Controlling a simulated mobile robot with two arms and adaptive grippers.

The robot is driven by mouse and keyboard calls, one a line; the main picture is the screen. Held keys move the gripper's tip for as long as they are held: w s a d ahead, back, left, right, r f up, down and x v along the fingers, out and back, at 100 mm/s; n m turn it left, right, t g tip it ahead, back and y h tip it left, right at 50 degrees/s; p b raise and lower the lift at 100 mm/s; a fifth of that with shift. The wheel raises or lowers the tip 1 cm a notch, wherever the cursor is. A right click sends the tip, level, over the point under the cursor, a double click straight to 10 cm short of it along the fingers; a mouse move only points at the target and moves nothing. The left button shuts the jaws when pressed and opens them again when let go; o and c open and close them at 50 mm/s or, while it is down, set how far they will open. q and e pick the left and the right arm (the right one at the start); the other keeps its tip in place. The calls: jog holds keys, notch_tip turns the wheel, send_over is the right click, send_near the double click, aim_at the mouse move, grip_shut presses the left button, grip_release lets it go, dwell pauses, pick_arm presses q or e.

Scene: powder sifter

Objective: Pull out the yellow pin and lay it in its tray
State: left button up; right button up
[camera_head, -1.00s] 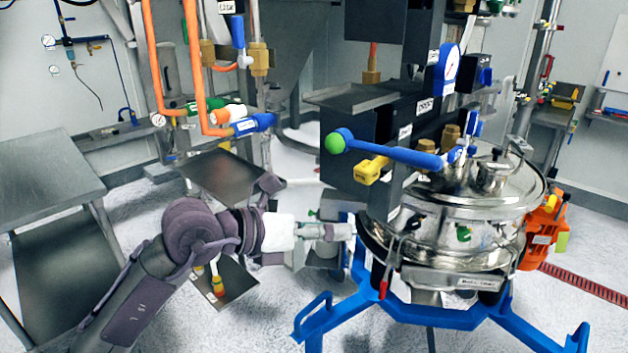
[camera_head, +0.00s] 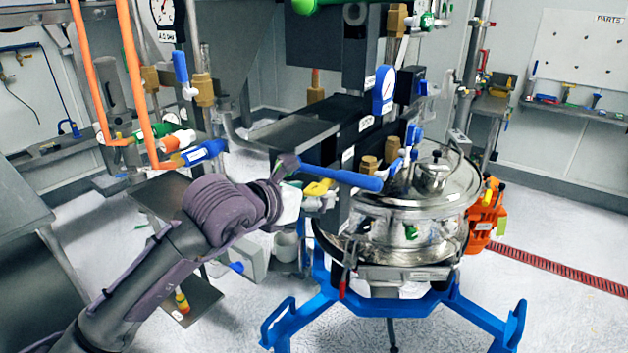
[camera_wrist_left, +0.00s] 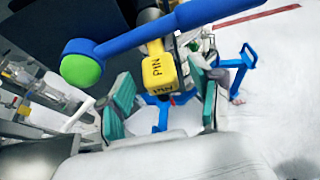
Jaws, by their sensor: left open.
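The yellow pin (camera_head: 318,187), marked PIN in the left wrist view (camera_wrist_left: 158,72), sits at the dark post beside the steel sifter, just under a blue lever. My left gripper (camera_wrist_left: 160,88) is open, with its teal fingers on either side of the pin's yellow head. I cannot tell if they touch it. In the head view my left gripper (camera_head: 312,202) is partly hidden by my own wrist. A flat grey tray (camera_head: 290,132) sticks out from the post above the lever; I cannot tell if it is the pin's tray. My right gripper is not in view.
The blue lever (camera_head: 345,176) passes close above my left gripper; its green knob (camera_wrist_left: 82,68) shows in the left wrist view. The round steel sifter (camera_head: 400,230) stands on a blue frame (camera_head: 340,300) to the right. Orange hoses (camera_head: 135,70) hang at the left.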

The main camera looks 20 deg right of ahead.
pick_arm(q)
jog(key=shift+w+d+p, duration=0.3)
jog(key=shift+d, duration=0.1)
jog(key=shift+w+d+f, duration=0.2)
jog(key=shift+d+f, duration=0.05)
grip_shut()
jog(key=shift+s+a+b, duration=1)
jog(key=shift+a, duration=0.3)
dwell(0.5)
jog(key=shift+s+a, duration=0.1)
jog(key=shift+s+a, duration=0.2)
jog(key=shift+a, duration=0.05)
